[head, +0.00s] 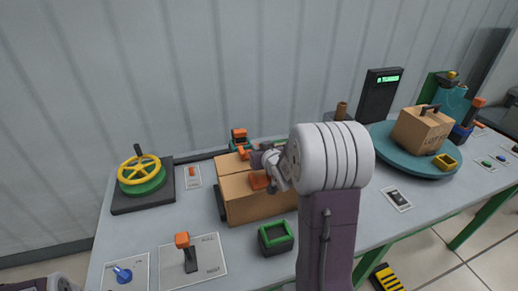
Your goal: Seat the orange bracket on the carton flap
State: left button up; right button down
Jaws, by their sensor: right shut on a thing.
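The brown carton (245,206) stands on the table in front of the wall, left of my right arm. My right gripper (256,160) is at its top, shut and largely hidden by its own wrist. A small orange piece (260,181) shows just below the fingers at the carton's upper front edge; I take it for the orange bracket held in the jaws. My arm hides the carton's right end, and I cannot tell whether the bracket touches the flap. My left gripper is not in view.
A yellow handwheel (139,169) stands at left, an orange-topped lever (187,250) in front of it. A green-rimmed box (276,237) sits before the carton. An orange-and-green item (239,137) is behind it. A round teal turntable (400,160) carries another carton (421,130) at right.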

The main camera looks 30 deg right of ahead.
jog(key=shift+f, duration=0.1)
jog(key=c, duration=1.3)
grip_release()
jog(key=shift+c, duration=0.2)
jog(key=v, duration=0.6)
jog(key=shift+w, duration=0.1)
jog(key=shift+b+v, duration=0.5)
jog(key=shift+v, duration=0.7)
jog(key=shift+s+a, duration=0.1)
jog(key=shift+s, duration=0.25)
